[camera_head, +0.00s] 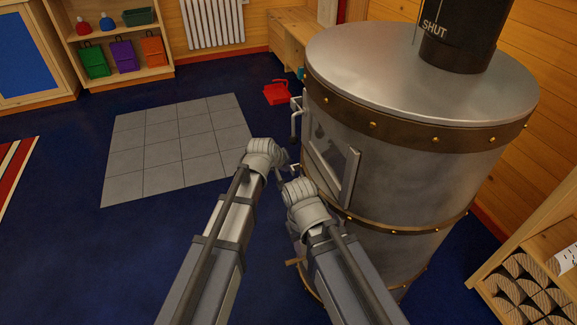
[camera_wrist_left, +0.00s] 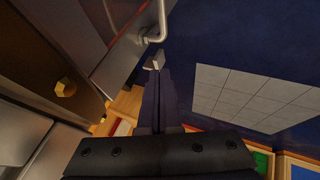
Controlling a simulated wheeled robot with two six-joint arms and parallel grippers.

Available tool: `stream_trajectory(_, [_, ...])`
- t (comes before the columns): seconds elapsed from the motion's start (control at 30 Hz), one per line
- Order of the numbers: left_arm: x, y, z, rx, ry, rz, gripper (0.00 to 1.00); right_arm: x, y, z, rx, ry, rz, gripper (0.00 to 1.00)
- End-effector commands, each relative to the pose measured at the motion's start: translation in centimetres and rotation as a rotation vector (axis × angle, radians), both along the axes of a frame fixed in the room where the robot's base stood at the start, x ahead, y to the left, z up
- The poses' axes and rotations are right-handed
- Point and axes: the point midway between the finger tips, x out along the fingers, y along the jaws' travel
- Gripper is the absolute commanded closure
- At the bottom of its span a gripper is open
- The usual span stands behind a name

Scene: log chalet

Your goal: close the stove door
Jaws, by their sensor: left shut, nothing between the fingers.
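The stove (camera_head: 415,165) is a large grey metal drum with brown riveted bands, right of centre in the head view. Its door (camera_head: 350,180) has a grey frame and dark glass and is on the drum's left side. I cannot tell how wide any gap at the door is. The pale bar handle (camera_head: 296,122) is on the door's left edge, and it shows in the left wrist view (camera_wrist_left: 162,18). Contact is unclear. My right wrist is beside the door; its fingers are hidden.
A black flue pipe (camera_head: 465,35) rises from the stove top. A red object (camera_head: 277,92) lies on the floor behind the handle. Grey floor tiles (camera_head: 175,145) are left of my arms. A log rack (camera_head: 520,285) stands at right.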

Motion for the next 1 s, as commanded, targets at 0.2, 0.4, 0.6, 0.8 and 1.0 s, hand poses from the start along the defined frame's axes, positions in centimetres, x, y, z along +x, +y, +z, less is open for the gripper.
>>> stream_trajectory(0.2, [-1.9,1.7,2.3,0.001,-0.001,0.001,1.00,0.0,0.0,2.3,0.003,0.001,-0.001,0.56])
stream_trajectory(0.4, [-3.8,3.0,5.5,0.000,-0.001,0.001,1.00,-0.1,0.2,5.5,0.008,0.002,-0.002,0.56])
stream_trajectory(0.6, [-5.3,4.0,7.7,0.000,-0.001,0.001,1.00,-0.1,0.2,7.7,0.008,0.003,-0.003,0.56])
stream_trajectory(0.8, [-5.7,4.3,8.1,0.000,0.000,0.000,1.00,-0.1,0.2,8.1,0.008,0.003,-0.003,0.56])
stream_trajectory(1.0, [-5.7,4.3,8.0,0.001,0.000,0.000,1.00,-0.1,0.2,8.0,0.008,0.003,-0.003,0.56])
